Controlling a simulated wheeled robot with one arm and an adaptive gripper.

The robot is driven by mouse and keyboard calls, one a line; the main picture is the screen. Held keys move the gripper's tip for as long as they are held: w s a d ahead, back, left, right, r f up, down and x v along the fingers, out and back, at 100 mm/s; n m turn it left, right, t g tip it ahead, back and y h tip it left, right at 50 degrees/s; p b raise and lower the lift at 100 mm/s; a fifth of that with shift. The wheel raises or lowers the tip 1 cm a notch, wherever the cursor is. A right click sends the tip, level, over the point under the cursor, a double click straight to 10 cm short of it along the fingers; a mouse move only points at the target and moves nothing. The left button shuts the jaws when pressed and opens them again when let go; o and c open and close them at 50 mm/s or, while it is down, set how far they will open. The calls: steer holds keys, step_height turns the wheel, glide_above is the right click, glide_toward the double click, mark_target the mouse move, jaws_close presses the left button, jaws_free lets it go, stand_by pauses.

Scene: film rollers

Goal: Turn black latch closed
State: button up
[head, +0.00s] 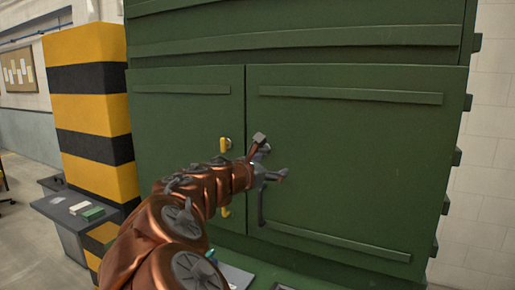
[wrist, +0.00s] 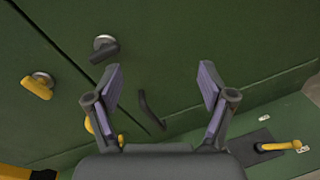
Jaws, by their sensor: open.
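The black latch (wrist: 106,49) sits on a round silver base on the green cabinet door, up and left of the left finger in the wrist view. Its short lever slants down-left there. In the head view my gripper largely hides it. My gripper (head: 273,157) is open and empty in front of the right door, its fingers spread; in the wrist view (wrist: 160,80) the latch lies outside them, not between. I cannot tell the gap in depth between finger and door.
A yellow latch (head: 225,145) is on the left door, near the seam. A black bar handle (head: 261,206) is below my gripper on the right door. A yellow lever (wrist: 280,146) sits lower right in the wrist view. A striped pillar (head: 92,100) stands left.

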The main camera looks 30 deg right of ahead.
mark_target(261, 150)
steer(key=w+a+r+n+t, duration=0.1)
steer(key=w+a+n+t, duration=0.2)
steer(key=w+n, duration=0.3)
steer(key=shift+m, duration=0.3)
steer(key=shift+w+p+x, duration=0.2)
steer(key=shift+p+x, duration=0.85)
steer(key=shift+x, duration=3.1)
steer(key=shift+a+f, duration=0.1)
steer(key=c, duration=1.2)
